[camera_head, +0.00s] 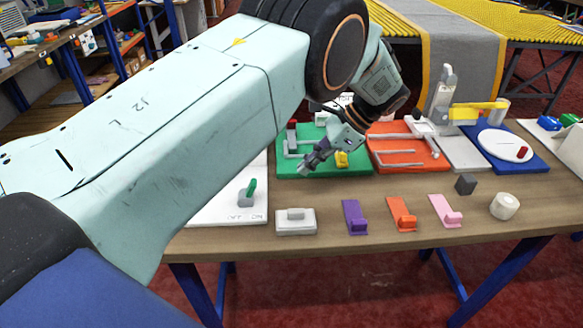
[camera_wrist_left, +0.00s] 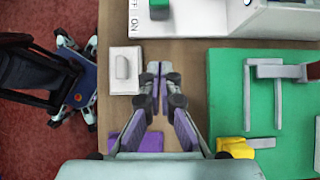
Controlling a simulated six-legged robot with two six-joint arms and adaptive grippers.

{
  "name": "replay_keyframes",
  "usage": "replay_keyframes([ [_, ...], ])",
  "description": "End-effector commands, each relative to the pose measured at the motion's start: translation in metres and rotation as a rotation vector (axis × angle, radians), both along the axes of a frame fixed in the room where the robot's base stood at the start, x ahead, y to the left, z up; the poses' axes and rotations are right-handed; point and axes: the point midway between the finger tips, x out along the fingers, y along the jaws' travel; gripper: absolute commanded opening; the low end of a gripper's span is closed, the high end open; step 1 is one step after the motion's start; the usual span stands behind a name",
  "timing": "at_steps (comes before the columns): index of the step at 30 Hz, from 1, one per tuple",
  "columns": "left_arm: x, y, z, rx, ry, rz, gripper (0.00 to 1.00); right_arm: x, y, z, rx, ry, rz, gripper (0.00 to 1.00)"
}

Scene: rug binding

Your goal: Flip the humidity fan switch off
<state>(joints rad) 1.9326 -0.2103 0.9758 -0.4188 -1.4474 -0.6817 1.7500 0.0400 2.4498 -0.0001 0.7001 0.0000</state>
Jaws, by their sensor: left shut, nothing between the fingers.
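A white panel (camera_head: 222,212) marked OFF and ON stands at the left of the table, partly hidden by my left arm. Its switch has a green lever (camera_head: 251,187) on a grey block, and the lever leans right, toward the ON side. The lever also shows at the top edge of the left wrist view (camera_wrist_left: 159,9), beside the word ON. My left gripper (camera_head: 308,163) is shut and empty, above the table and to the right of the lever, apart from it. In the wrist view its fingertips (camera_wrist_left: 158,68) point toward the panel. My right gripper is not in view.
A white box with a raised grey block (camera_head: 295,226) sits at the table's front edge. Purple (camera_head: 354,217), orange (camera_head: 402,214) and pink (camera_head: 445,211) holders stand to its right. A green board (camera_head: 350,168) and an orange board (camera_head: 409,158) lie behind.

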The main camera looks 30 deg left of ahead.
Motion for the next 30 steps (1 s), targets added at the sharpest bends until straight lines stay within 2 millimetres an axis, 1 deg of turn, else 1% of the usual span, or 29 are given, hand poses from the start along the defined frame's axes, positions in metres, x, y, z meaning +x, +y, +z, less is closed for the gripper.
replay_keyframes([
  [6, -0.014, 0.023, -0.031, -0.001, 0.005, 0.002, 0.0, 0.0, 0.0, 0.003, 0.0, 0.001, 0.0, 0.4],
  [14, -0.028, 0.05, -0.069, -0.002, 0.004, 0.002, 0.0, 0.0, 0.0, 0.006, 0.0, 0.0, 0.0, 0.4],
  [15, -0.03, 0.055, -0.061, 0.0, 0.0, 0.003, 0.0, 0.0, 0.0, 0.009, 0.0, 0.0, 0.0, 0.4],
  [21, -0.041, 0.072, -0.051, -0.001, 0.001, 0.001, 0.0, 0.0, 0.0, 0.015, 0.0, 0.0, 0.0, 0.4],
  [25, -0.044, 0.077, -0.049, 0.0, 0.001, -0.001, 0.0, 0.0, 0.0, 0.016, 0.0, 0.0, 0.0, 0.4],
  [30, -0.045, 0.079, -0.049, 0.0, 0.001, -0.001, 0.0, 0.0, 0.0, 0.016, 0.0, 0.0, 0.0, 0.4],
])
